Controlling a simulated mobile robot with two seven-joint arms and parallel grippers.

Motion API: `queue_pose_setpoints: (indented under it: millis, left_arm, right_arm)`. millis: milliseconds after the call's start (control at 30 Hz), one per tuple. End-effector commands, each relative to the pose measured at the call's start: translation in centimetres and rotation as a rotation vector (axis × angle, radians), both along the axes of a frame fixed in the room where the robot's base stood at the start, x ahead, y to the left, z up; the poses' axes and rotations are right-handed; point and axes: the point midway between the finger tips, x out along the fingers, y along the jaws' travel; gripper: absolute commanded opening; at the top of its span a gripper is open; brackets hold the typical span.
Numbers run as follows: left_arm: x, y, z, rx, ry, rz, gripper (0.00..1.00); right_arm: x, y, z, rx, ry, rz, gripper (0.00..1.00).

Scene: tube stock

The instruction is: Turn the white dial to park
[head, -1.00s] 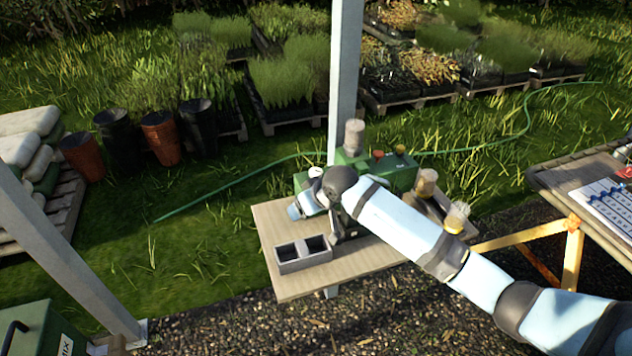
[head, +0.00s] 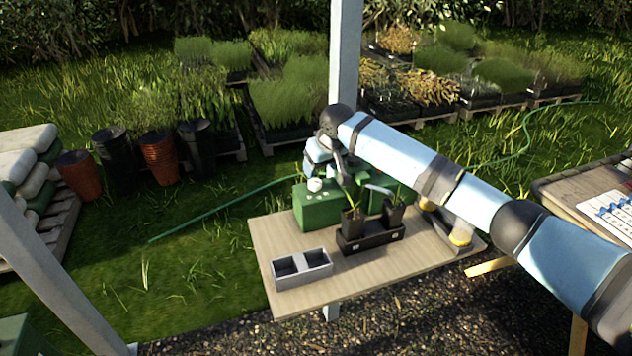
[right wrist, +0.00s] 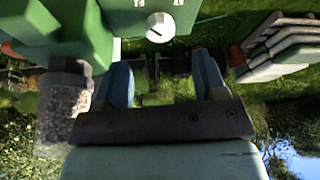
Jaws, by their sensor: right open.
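The white dial (head: 314,185) is on the front of the green machine (head: 318,212), which stands at the back of the wooden table. In the right wrist view the dial (right wrist: 160,27) shows at the top centre, with a pointer mark on it too small to read. My right gripper (head: 318,158) is just above the dial in the head view, apart from it. In the right wrist view its two blue fingers (right wrist: 163,75) are spread with nothing between them. My left gripper is not in view.
A grey two-cell holder (head: 302,268) sits at the table's front left. A black tray (head: 370,238) with two potted seedlings stands before the machine. A metal post (head: 345,60) rises behind the table.

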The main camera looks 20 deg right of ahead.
Motion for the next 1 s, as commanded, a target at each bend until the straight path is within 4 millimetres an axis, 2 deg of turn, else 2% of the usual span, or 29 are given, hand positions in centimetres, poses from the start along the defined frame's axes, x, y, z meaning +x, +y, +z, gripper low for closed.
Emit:
queue_pose_setpoints:
  millis: [100,333,500,767,867,1000]
  left_arm:
    - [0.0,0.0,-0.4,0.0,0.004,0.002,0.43]
    - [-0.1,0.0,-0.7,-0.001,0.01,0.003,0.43]
    - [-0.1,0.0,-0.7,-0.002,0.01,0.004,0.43]
    - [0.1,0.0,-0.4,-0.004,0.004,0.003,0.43]
    - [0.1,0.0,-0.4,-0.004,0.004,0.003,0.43]
    - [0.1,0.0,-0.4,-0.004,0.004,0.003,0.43]
  right_arm:
    - [1.0,0.3,-2.5,-0.001,0.001,-0.001,0.65]
    - [2.3,0.6,-5.6,0.0,0.0,0.0,0.65]
    - [2.7,0.6,-6.6,-0.001,-0.001,0.0,0.65]
    - [2.7,0.6,-6.7,0.0,-0.002,0.0,0.65]
    - [2.7,0.6,-6.6,0.0,-0.002,0.0,0.47]
    - [2.7,0.6,-6.6,0.0,-0.002,0.0,0.16]
